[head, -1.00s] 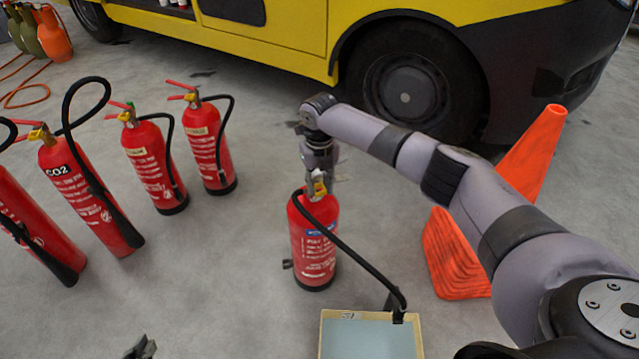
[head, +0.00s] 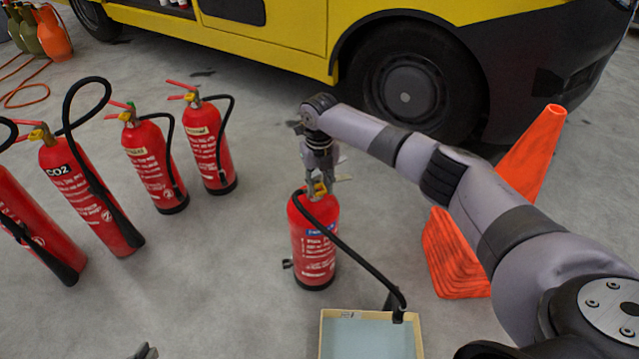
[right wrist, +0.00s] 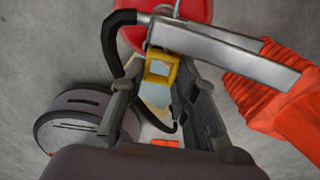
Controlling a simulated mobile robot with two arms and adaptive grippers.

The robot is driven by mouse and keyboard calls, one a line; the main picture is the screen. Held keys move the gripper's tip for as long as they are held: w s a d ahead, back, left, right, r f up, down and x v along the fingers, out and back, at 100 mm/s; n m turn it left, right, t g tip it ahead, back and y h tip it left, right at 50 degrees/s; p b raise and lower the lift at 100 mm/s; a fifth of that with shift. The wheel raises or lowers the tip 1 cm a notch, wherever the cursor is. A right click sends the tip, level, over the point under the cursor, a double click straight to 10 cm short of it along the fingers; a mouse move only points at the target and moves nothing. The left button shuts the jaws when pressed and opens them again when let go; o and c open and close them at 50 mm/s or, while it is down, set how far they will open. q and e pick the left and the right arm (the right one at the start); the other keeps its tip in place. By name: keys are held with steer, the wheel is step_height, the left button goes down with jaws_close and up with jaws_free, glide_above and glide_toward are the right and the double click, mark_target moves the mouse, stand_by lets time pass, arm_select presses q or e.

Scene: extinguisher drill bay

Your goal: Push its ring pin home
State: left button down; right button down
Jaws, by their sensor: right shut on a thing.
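A red fire extinguisher (head: 314,250) stands upright on the floor in the middle of the head view, its black hose curving down to the right. My right gripper (head: 318,184) is above its valve, pointing down. In the right wrist view, the yellow ring pin (right wrist: 160,68) shows at the fingertips, beside the silver lever (right wrist: 235,60). My right gripper (right wrist: 158,85) is shut on the ring pin. How deep the pin sits in the valve is hidden. Only a dark tip of my left gripper (head: 145,352) shows at the bottom edge.
Several red extinguishers (head: 155,165) stand to the left. Orange cones (head: 455,255) are close on the right, under my right arm. A shallow tray (head: 325,340) lies in front, and a yellow vehicle (head: 280,45) stands behind. Bare floor lies between the extinguishers.

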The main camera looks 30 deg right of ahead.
arm_select(q)
steer(key=shift+s, duration=0.1)
steer(key=shift+s+a+f+g, duration=0.35)
steer(key=shift+s+f+g, duration=0.2)
steer(key=shift+s, duration=0.25)
steer(key=shift+s, duration=0.1)
stand_by(0.6)
steer(key=shift+s+a+f+g+y+p, duration=0.15)
steer(key=shift+s+a+f+g+p, duration=0.15)
steer(key=shift+s, duration=0.25)
steer(key=shift+s+a+f+g+y+p, duration=0.15)
steer(key=shift+s+f+g, duration=0.2)
steer(key=shift+s, duration=0.2)
steer(key=shift+s, duration=0.1)
stand_by(0.4)
steer(key=shift+s+a+f+g+p, duration=0.15)
steer(key=shift+s+a+f+g, duration=0.2)
steer(key=shift+s, duration=0.35)
steer(key=shift+s+a+f+g+p, duration=0.1)
steer(key=shift+s+g+p, duration=0.05)
steer(key=shift+s+g, duration=0.4)
steer(key=shift+s+y, duration=0.3)
steer(key=shift+s, duration=0.15)
